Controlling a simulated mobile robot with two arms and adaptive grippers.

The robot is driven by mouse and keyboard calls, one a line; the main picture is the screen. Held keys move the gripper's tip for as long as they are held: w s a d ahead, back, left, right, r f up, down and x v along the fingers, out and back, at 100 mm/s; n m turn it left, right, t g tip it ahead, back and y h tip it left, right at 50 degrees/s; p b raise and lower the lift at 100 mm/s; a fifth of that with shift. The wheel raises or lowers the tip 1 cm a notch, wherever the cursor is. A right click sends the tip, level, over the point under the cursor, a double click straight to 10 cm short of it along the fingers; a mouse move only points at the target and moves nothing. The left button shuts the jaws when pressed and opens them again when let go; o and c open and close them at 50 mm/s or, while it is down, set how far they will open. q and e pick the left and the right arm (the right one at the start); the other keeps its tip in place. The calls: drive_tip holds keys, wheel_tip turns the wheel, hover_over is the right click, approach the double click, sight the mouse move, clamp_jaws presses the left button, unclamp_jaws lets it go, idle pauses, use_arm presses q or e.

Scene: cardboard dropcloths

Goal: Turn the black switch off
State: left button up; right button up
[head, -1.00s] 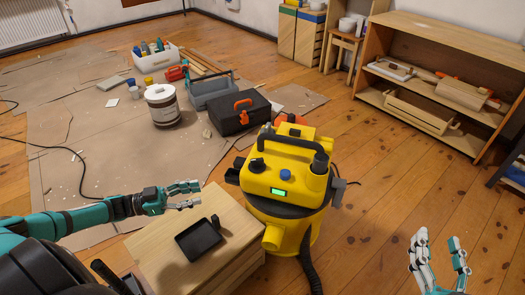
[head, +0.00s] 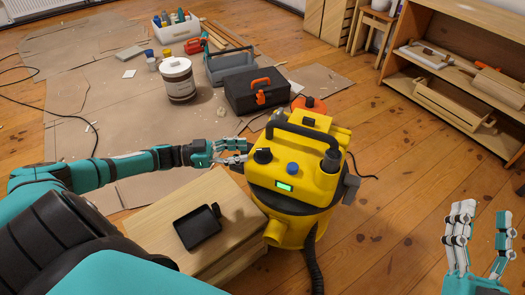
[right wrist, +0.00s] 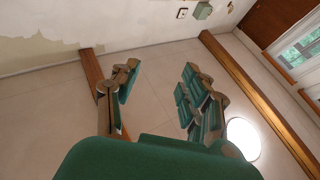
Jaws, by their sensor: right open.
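The yellow vacuum (head: 295,180) stands on the wooden floor in the middle of the head view, with a lit green display on its front. A black knob (head: 262,156) sits on its upper left, beside a blue knob. I cannot tell for sure that this black knob is the switch, nor its position. My left gripper (head: 245,151) is just left of the vacuum's upper body, near the black knob; whether it touches is unclear. Its fingers are small here and their opening is unclear. My right gripper (head: 480,228) is open and empty at the lower right; it also shows in the right wrist view (right wrist: 160,85).
A wooden box (head: 160,225) with a black tray (head: 197,227) on it stands left of the vacuum. A black toolbox (head: 257,91), a grey tote (head: 230,68) and a bucket (head: 178,80) are behind. A wooden shelf (head: 450,60) is at the back right. The floor right of the vacuum is clear.

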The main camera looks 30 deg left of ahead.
sight(262, 149)
use_arm(q)
drive_tip(key=b+x, duration=0.1)
drive_tip(key=x, duration=0.6)
drive_tip(key=shift+a, duration=0.1)
use_arm(e)
drive_tip(key=s+r+t, duration=0.1)
drive_tip(key=r, duration=0.1)
drive_tip(key=s+r+t+y, duration=0.1)
drive_tip(key=s+r+t, duration=0.1)
drive_tip(key=shift+s+d+r+t, duration=0.1)
drive_tip(key=shift+s+r+t, duration=0.1)
drive_tip(key=shift+r+t, duration=0.1)
use_arm(q)
clamp_jaws()
